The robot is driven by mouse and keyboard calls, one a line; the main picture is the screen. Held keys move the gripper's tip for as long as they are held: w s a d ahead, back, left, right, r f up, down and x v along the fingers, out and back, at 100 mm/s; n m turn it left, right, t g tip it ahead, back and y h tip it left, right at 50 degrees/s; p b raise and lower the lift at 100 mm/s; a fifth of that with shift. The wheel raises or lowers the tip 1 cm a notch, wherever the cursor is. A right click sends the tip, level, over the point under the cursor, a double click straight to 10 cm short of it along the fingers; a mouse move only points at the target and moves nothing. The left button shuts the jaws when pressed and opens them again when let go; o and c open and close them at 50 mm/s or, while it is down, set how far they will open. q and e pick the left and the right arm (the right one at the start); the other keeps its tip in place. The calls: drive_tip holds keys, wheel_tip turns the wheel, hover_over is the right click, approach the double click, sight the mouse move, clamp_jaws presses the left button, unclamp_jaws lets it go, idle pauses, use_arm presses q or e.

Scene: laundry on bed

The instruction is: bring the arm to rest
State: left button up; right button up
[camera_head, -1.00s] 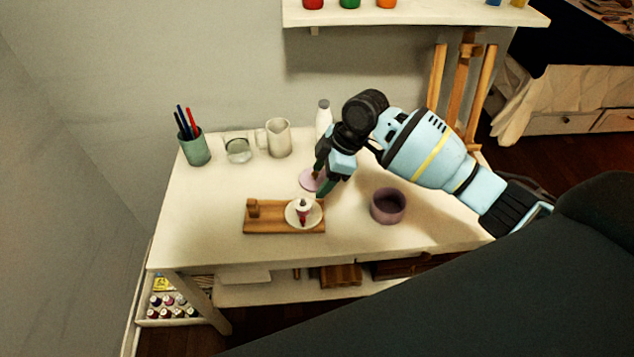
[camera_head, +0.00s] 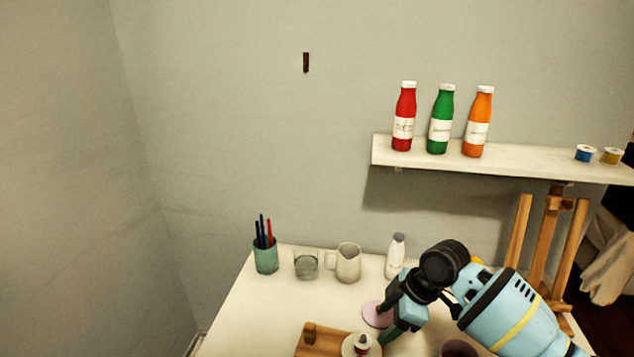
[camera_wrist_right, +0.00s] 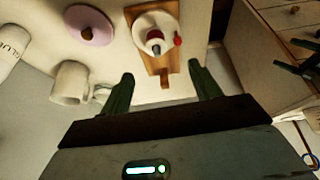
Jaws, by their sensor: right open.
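My right arm (camera_head: 505,312) comes in from the lower right over the white table. My right gripper (camera_head: 386,320) is open and empty, its dark green fingers pointing down to the left. In the right wrist view its two fingers (camera_wrist_right: 162,88) are spread apart, with nothing held between them. A pink disc (camera_head: 377,314) with a dark knob lies beside the fingers in the head view; whether they touch is unclear. The left gripper is not in view.
The table (camera_head: 245,318) holds a pencil cup (camera_head: 266,256), glass (camera_head: 306,265), pitcher (camera_head: 348,263), glue bottle (camera_head: 396,256), wooden tray (camera_head: 314,341) with a white dish (camera_head: 357,346), and a purple pot (camera_head: 458,348). A shelf (camera_head: 540,165) with bottles and an easel (camera_head: 547,240) stand right.

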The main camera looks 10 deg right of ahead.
drive_tip(key=shift+m+g, duration=0.3)
drive_tip(key=shift+m, duration=0.4)
drive_tip(key=s+a+f, duration=0.1)
drive_tip(key=s+f, duration=0.1)
drive_tip(key=s, duration=0.1)
drive_tip(key=s+a+f, duration=0.2)
drive_tip(key=s+f, duration=0.1)
drive_tip(key=s+a+f, duration=0.1)
drive_tip(key=s+f, duration=0.2)
drive_tip(key=shift+s+a, duration=0.2)
drive_tip(key=shift+s, duration=0.1)
drive_tip(key=s+a+f+m, duration=0.1)
drive_tip(key=s+f+m, duration=0.25)
drive_tip(key=s, duration=0.65)
drive_tip(key=s+d+m+h, duration=0.2)
drive_tip(key=s+d+m, duration=0.2)
drive_tip(key=s, duration=0.6)
drive_tip(key=s+d+m+h, duration=0.2)
drive_tip(key=s+d+m, duration=0.25)
drive_tip(key=s, duration=0.65)
drive_tip(key=w+a+f+t+y, duration=0.1)
drive_tip(key=w+a+f+t, duration=0.1)
drive_tip(key=w+f+t, duration=0.5)
drive_tip(key=shift+a+f+n+t+y, duration=0.3)
drive_tip(key=shift+a+f+n+y, duration=0.1)
drive_tip(key=shift+f, duration=0.55)
drive_tip(key=shift+s+d, duration=0.1)
drive_tip(key=shift+s, duration=0.05)
